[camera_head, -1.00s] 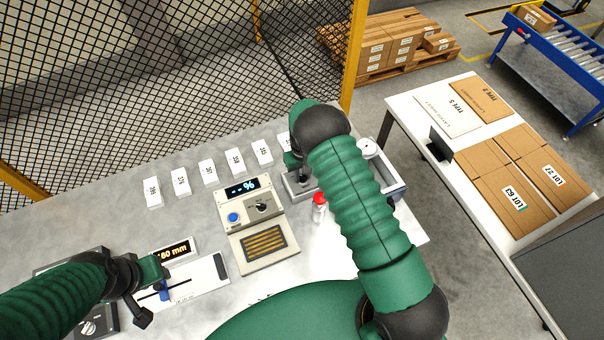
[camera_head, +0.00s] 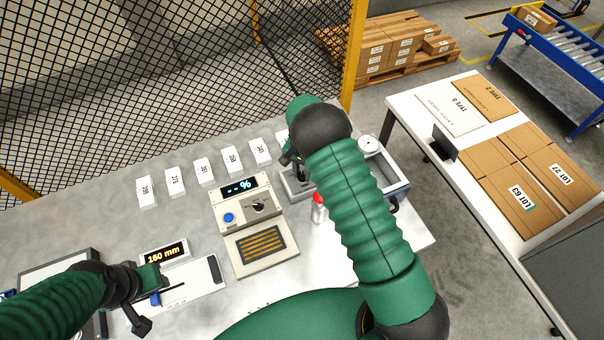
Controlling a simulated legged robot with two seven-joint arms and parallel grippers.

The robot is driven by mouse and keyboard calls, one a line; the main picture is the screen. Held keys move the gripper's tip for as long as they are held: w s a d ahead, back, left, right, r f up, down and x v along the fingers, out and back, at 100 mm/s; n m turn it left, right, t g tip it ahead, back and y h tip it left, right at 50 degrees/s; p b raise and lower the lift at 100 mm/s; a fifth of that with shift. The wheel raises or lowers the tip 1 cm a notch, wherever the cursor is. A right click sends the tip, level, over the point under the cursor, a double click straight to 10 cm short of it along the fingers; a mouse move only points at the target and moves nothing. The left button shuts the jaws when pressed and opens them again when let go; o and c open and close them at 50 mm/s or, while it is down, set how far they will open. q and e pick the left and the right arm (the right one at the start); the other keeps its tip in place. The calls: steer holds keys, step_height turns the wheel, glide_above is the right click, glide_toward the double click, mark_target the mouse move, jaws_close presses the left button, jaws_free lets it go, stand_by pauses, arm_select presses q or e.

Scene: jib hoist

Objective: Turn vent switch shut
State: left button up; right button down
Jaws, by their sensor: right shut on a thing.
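A beige console (camera_head: 239,213) stands mid-table with a display reading "- - %", a blue button (camera_head: 229,218) and a small dark knob (camera_head: 259,206). I cannot tell whether this knob is the vent switch. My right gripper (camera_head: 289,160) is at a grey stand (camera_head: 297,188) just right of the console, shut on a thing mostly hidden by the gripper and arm. My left gripper (camera_head: 152,280) is at the lower left, over a white plate (camera_head: 203,282) with a small blue part (camera_head: 155,298). Its jaws are too unclear to read.
White numbered cards (camera_head: 175,181) stand in a row behind the console. A red-capped bottle (camera_head: 318,208) is beside my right forearm. A grey tray (camera_head: 391,178) lies beyond that arm. A "160 mm" display (camera_head: 166,252) sits at left. Mesh fencing (camera_head: 110,90) rises behind the table.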

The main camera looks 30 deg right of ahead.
steer(key=m+b, duration=0.1)
steer(key=m, duration=0.3)
steer(key=shift+s+a+m, duration=0.1)
steer(key=shift+m, duration=0.2)
steer(key=m, duration=0.2)
steer(key=shift+m, duration=0.8)
steer(key=shift+a, duration=0.1)
